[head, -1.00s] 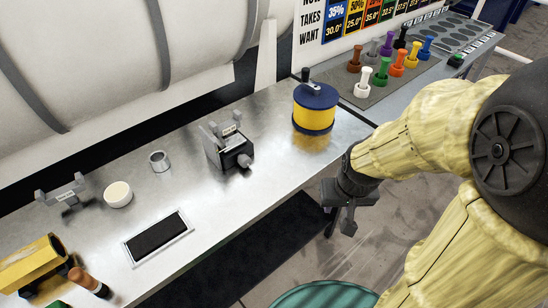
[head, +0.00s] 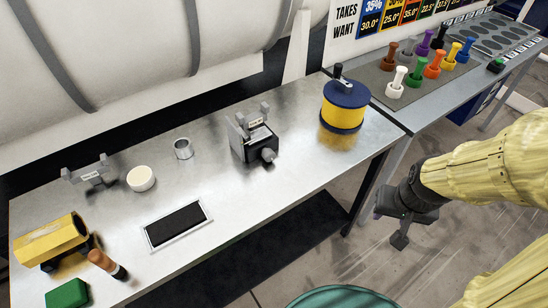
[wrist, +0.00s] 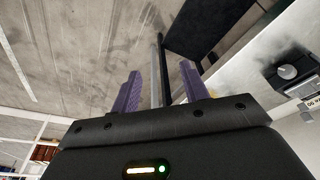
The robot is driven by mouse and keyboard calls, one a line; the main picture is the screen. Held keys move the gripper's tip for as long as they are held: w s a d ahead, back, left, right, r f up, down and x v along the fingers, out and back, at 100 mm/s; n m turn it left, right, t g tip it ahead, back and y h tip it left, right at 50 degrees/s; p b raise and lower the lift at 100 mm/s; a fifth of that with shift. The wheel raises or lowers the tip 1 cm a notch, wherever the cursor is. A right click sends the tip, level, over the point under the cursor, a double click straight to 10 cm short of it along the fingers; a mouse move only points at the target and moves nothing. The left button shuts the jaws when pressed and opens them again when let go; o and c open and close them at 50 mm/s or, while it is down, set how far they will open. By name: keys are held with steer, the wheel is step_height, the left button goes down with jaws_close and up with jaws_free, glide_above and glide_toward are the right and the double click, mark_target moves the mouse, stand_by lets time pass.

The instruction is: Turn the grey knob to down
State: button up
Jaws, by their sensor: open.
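The grey knob (head: 268,155) sticks out of the front of a black and grey box (head: 250,138) on the metal bench. I cannot tell which way the knob is set. My gripper (head: 400,240) hangs over the floor, off the bench's right front, well to the right of the knob and apart from it. In the wrist view my gripper's two purple fingers (wrist: 162,82) are spread with nothing between them. A round grey part on a dark face, probably the knob (wrist: 287,72), shows at that view's right edge.
The bench (head: 215,178) also holds a yellow canister (head: 342,107), a metal ring (head: 183,149), a white bowl (head: 141,178), a black pad (head: 177,225) and a yellow tool (head: 50,240). A teal round object (head: 340,297) stands in front. Coloured pegs stand at the back right.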

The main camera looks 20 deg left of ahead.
mark_target(271, 158)
steer(key=w+a+f+m+g+y+p, duration=0.1)
steer(key=a+f+m+y+p, duration=0.2)
steer(key=a+f+m, duration=0.35)
steer(key=w+a+f+m+y+p, duration=0.2)
steer(key=a+f+m+y+p, duration=0.1)
steer(key=a+f+m, duration=0.4)
steer(key=w+a+r+m+t+y+p, duration=0.3)
steer(key=w+a+r+m+t+y, duration=0.2)
steer(key=m, duration=1)
steer(key=shift+w+a+r+t, duration=0.7)
steer(key=shift+w, duration=0.45)
steer(key=p+x, duration=0.4)
steer(key=x, duration=1.3)
steer(key=shift+a+p, duration=0.3)
steer(key=shift+p, duration=0.1)
steer(key=shift+c, duration=0.5)
